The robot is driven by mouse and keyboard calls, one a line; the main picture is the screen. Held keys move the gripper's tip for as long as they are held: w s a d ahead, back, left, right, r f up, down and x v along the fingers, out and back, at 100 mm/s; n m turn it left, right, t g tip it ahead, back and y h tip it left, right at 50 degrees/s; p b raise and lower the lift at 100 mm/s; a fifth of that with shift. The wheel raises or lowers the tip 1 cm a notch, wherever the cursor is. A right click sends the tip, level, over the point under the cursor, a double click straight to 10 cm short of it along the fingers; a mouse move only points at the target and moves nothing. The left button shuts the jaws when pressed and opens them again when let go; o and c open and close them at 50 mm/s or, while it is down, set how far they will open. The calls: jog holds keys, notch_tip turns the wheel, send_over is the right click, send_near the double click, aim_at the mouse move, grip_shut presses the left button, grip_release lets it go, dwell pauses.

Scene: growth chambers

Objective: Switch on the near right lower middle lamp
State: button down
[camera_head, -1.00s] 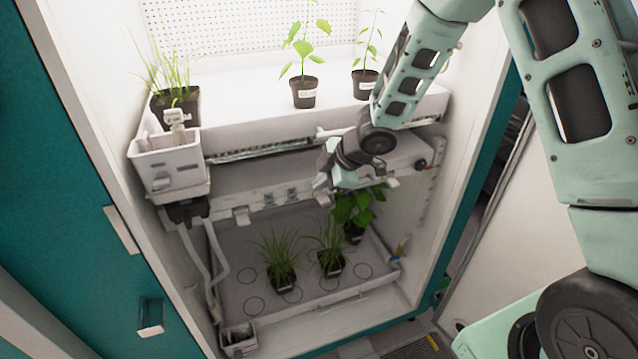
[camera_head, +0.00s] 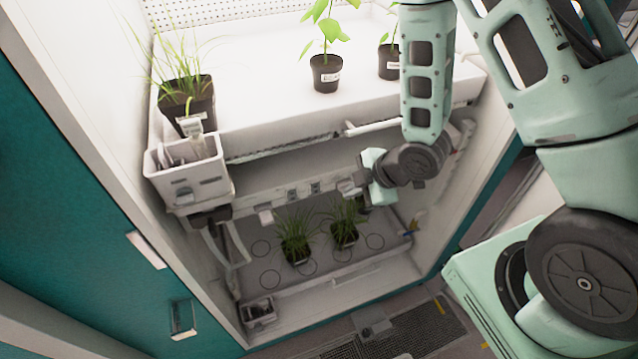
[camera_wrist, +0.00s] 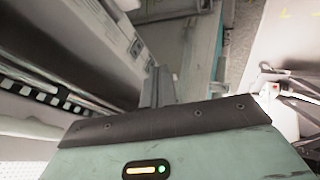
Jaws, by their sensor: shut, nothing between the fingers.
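A pale lamp bar (camera_head: 285,197) runs across the lower bay under the shelf, with small sockets and pale tabs on its front. One tab (camera_head: 265,215) shows left of centre and another (camera_head: 347,187) at the right, just left of my gripper (camera_head: 363,195). My gripper is at the bar's right part and hides some of it; I cannot tell whether it touches. In the wrist view its fingers (camera_wrist: 158,88) are together and empty, pointing away, with pale bar-like parts to their left. I cannot make out which lamp is lit, and the switch is not clear.
Potted plants (camera_head: 326,72) stand on the upper shelf (camera_head: 270,105). A white bin (camera_head: 190,180) hangs at the left. Two grassy pots (camera_head: 295,248) stand on the lower tray (camera_head: 262,285). The chamber's side walls bound the opening. A dark floor mat (camera_head: 410,335) lies in front.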

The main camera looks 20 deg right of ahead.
aim_at(316, 189)
jog(key=shift+f, duration=0.1)
jog(key=w+a+f+b, duration=0.1)
jog(key=w+f+b, duration=0.1)
jog(key=b, duration=0.2)
jog(key=w+a+f+b, duration=0.1)
jog(key=w+f+b, duration=0.2)
jog(key=b, duration=0.1)
jog(key=w+a+f+b, duration=0.1)
jog(key=w+f+b, duration=0.2)
jog(key=b, duration=0.1)
jog(key=shift+w+a+f, duration=0.2)
jog(key=shift+a, duration=0.1)
dwell(0.3)
jog(key=shift+f, duration=0.1)
